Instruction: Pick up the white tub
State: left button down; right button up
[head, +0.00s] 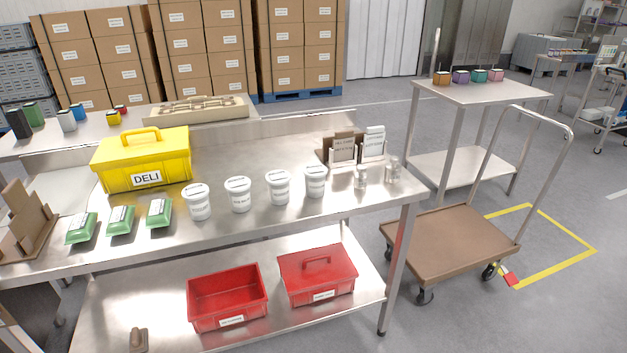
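Several white tubs with lids and printed labels stand upright in a row along the front of the steel table (250,221). From left to right, the tubs are the leftmost tub (198,204), a second tub (239,197), a third tub (279,189) and the rightmost tub (315,183). They stand apart with small gaps between them. The label print is too small to read. Neither of my grippers is in view.
A yellow DELI box (147,163) stands behind green packs (121,221) left of the tubs. Small glass jars (361,178) and card holders (343,150) are to the right. Red bins (228,297) sit on the lower shelf. A brown cart (447,243) stands right of the table.

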aim_at(315, 174)
jog(key=i+j, duration=0.2)
jog(key=j, duration=0.15)
jog(key=i+j, duration=0.2)
jog(key=i+j+z, duration=0.1)
jog(key=j, duration=0.35)
jog(key=i, duration=0.1)
